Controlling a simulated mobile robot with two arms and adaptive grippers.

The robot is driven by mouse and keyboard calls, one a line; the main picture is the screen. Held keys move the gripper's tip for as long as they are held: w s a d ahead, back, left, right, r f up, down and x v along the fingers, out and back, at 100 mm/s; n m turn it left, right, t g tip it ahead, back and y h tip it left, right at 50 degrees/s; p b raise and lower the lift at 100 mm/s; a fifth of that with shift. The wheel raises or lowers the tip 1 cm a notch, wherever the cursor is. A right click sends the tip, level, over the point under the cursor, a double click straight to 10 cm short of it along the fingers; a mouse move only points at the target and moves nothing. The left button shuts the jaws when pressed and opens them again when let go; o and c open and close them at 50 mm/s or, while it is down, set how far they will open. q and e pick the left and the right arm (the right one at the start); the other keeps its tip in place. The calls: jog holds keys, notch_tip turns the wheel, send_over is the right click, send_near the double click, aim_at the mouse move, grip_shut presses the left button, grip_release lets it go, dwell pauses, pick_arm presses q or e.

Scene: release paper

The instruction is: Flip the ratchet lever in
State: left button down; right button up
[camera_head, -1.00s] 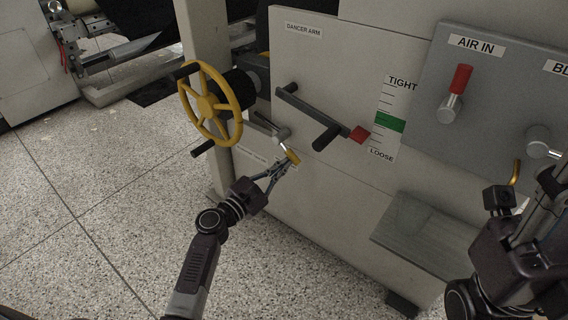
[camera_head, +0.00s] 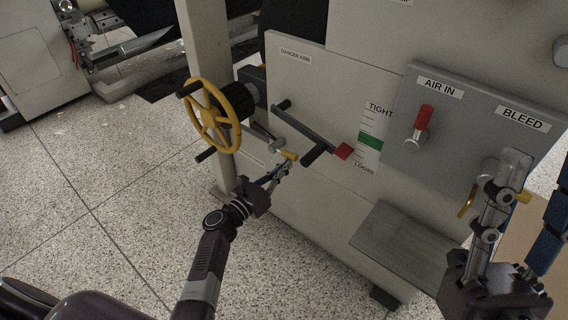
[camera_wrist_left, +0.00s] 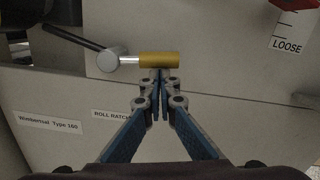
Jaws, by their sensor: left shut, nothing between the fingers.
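The ratchet lever (camera_head: 290,155) has a yellow grip on a short silver arm and round hub, low on the machine's front panel. It also shows in the left wrist view (camera_wrist_left: 160,60), with the grip to the right of the hub. My left gripper (camera_head: 284,167) is shut and empty, its fingertips just below the yellow grip. In the left wrist view the closed fingertips (camera_wrist_left: 160,76) meet at the grip's lower edge; contact is not certain. A "ROLL RATCHET" label (camera_wrist_left: 111,114), partly hidden by a finger, is below. My right gripper (camera_head: 530,192) is open at the right edge, partly cut off.
A yellow handwheel (camera_head: 212,115) is left of the lever. The dancer arm (camera_head: 305,130) with its black handle and red pointer sticks out above right. A grey box (camera_head: 450,130) carries a red-handled AIR IN valve (camera_head: 422,125). A grey ledge (camera_head: 400,240) juts out below.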

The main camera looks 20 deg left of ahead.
aim_at(283, 155)
pick_arm(q)
notch_tip(283, 155, up, 3)
jog(key=n+p, duration=0.3)
jog(key=p, duration=0.1)
jog(key=shift+f, duration=0.2)
pick_arm(e)
jog(key=w+a+f+g+h, duration=0.2)
jog(key=w+f+g+h, duration=0.2)
jog(key=w+f+g, duration=1)
pick_arm(q)
jog(key=r+n+p, duration=0.1)
jog(key=p, duration=0.1)
jog(key=r+n+p, duration=0.1)
jog(key=n+p, duration=0.1)
jog(key=shift+w+a, duration=0.15)
jog(key=shift+a, duration=0.2)
pick_arm(e)
jog(key=s+d+f+g+h, duration=0.1)
jog(key=s+d+f+g, duration=0.1)
jog(key=f, duration=0.5)
jog(key=s+d+f+g+h, duration=0.1)
jog(key=s+d+f+g, duration=0.1)
jog(key=s+f, duration=0.3)
jog(key=s+d+f+g+h, duration=0.1)
jog(key=s+f+g, duration=0.3)
jog(key=f, duration=0.6)
jog(key=shift+d+m, duration=0.3)
jog(key=shift+d, duration=0.1)
